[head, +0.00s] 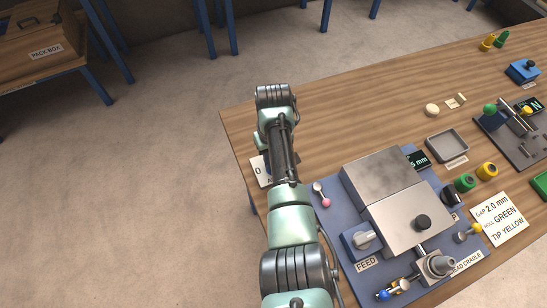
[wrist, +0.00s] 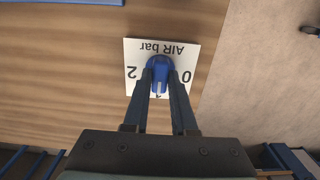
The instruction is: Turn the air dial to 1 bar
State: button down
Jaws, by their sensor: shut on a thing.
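The air dial is a blue knob (wrist: 160,66) on a white plate (wrist: 136,52) marked "AIR bar", upside down in the wrist view. The "0" shows at the right and the "2" at the left; a small mark near the knob's lower end is too small to read. The knob's ridge runs up and down the picture, towards that mark. My gripper (wrist: 160,77) is shut on the knob, one finger on each side. In the head view my arm covers the knob, and only the plate's left part (head: 258,168) with the "0" shows.
The plate lies near the wooden table's (head: 330,130) left end. A blue-grey board with the metal mixer housing (head: 385,175), a FEED knob (head: 363,240) and a pink-tipped lever (head: 322,195) stands close to the right of my arm. A grey tray (head: 447,146) lies farther right.

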jog(key=c, duration=0.7)
grip_release()
notch_tip(320, 180, up, 13)
jog(key=shift+r+b, duration=0.1)
jog(key=shift+b, duration=0.35)
jog(key=shift+w, duration=0.1)
